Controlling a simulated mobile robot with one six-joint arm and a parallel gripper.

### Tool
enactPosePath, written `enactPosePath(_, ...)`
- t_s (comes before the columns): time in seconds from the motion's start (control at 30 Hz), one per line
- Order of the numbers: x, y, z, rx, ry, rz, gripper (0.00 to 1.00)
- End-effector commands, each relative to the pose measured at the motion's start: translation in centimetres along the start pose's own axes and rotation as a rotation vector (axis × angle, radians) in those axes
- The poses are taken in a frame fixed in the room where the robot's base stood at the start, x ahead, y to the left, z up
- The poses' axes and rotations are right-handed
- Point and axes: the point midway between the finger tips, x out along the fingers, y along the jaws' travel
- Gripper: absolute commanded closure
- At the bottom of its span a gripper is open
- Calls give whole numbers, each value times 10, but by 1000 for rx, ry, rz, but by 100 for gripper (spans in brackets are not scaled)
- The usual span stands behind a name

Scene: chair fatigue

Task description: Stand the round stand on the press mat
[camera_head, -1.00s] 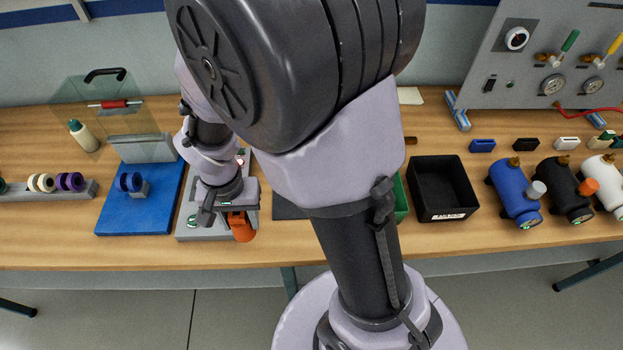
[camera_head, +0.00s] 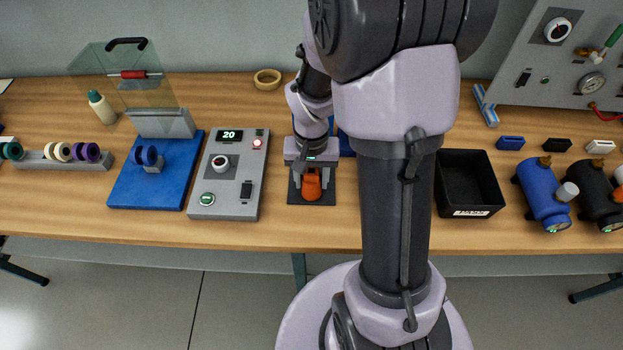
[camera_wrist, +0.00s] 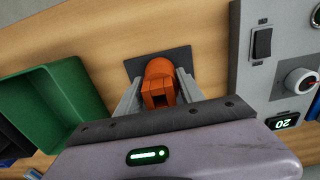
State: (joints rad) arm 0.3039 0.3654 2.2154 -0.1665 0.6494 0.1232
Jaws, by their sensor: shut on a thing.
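My gripper (camera_head: 311,178) is shut on an orange rounded piece (camera_head: 311,187), which also shows between the fingers in the wrist view (camera_wrist: 158,78). This may be the round stand, but its full shape is hidden by the fingers. The piece is over a dark square mat (camera_head: 329,199), which also shows behind it in the wrist view (camera_wrist: 184,60). I cannot tell whether the piece touches the mat. A tan ring (camera_head: 267,79) lies at the back of the table.
A grey control box (camera_head: 205,205) reading 20 stands left of my gripper. Beyond it is a blue base (camera_head: 125,195) with a clear shield. A green bin (camera_wrist: 45,105) and a black bin (camera_head: 470,213) are on the other side. Bare table lies in front of the mat.

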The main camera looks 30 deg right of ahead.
Motion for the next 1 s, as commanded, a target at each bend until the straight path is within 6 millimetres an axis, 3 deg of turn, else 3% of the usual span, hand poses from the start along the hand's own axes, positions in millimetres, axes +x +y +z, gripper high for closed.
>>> enactPosePath(0.13, 4, 0, 0, 0, 0, 0, 100)
enactPosePath(0.17, 4, 0, 0, 0, 0, 0, 53)
enactPosePath(0.27, 3, 0, 0, 0, 0, 0, 34)
enactPosePath(0.53, 2, 0, 0, 0, 0, 0, 33)
enactPosePath(0.63, -7, 0, 0, 0, 1, 0, 33)
enactPosePath(1.0, -104, 0, -1, 0, 3, -1, 33)
